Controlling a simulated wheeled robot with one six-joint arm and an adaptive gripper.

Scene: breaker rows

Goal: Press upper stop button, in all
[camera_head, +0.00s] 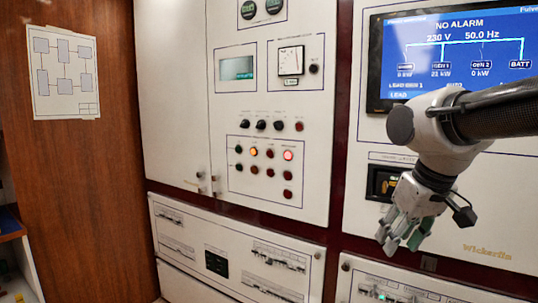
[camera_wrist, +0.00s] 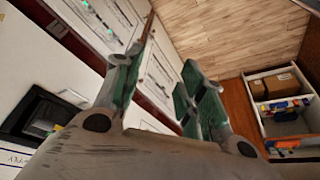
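The control panel (camera_head: 225,195) stands left of my arm in the head view. It carries several small dark red buttons in rows. One red button (camera_head: 299,126) is at the right end of the upper row of black knobs. Below, a framed group holds a bright lit red button (camera_head: 287,155), an orange lit one (camera_head: 254,152) and several dark ones. A single red button (camera_head: 287,194) sits lowest. Labels are too small to read, so I cannot tell which is the upper stop button. My gripper (camera_head: 403,236) hangs right of these buttons, pointing down, open and empty; its fingers are apart in the wrist view (camera_wrist: 156,82).
A screen (camera_head: 450,55) reading "NO ALARM" is behind my arm. A dark device (camera_head: 384,183) sits beside my gripper. A wooden wall with a paper diagram (camera_head: 63,72) is at left. A shelf with boxes (camera_wrist: 272,84) shows in the wrist view.

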